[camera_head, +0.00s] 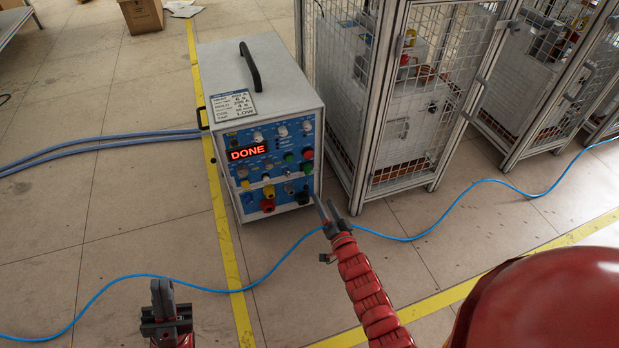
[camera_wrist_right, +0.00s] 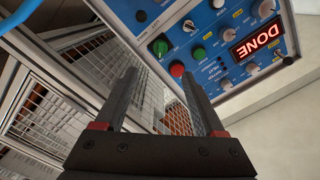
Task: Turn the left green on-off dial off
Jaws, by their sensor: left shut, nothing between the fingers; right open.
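The heater's blue front panel (camera_head: 240,172) carries a lit red DONE display (camera_head: 248,151). The left green dial (camera_head: 289,157) is right of the display, with a red knob and another green knob (camera_head: 306,167) beside it. The right wrist view shows the panel turned over, with the left green dial (camera_wrist_right: 197,53), the other green knob (camera_wrist_right: 160,47) and a red knob (camera_wrist_right: 177,68). Dial settings are too small to read. My right gripper (camera_head: 324,200) is open and empty, just off the panel's lower right corner. My left gripper (camera_head: 162,292) is shut and empty, low at the left.
A wire-mesh cage (camera_head: 415,110) stands close to the heater's right side. A blue cable (camera_head: 470,196) crosses the floor in front. Thick hoses (camera_head: 100,142) run left from the heater. The floor before the panel is otherwise clear.

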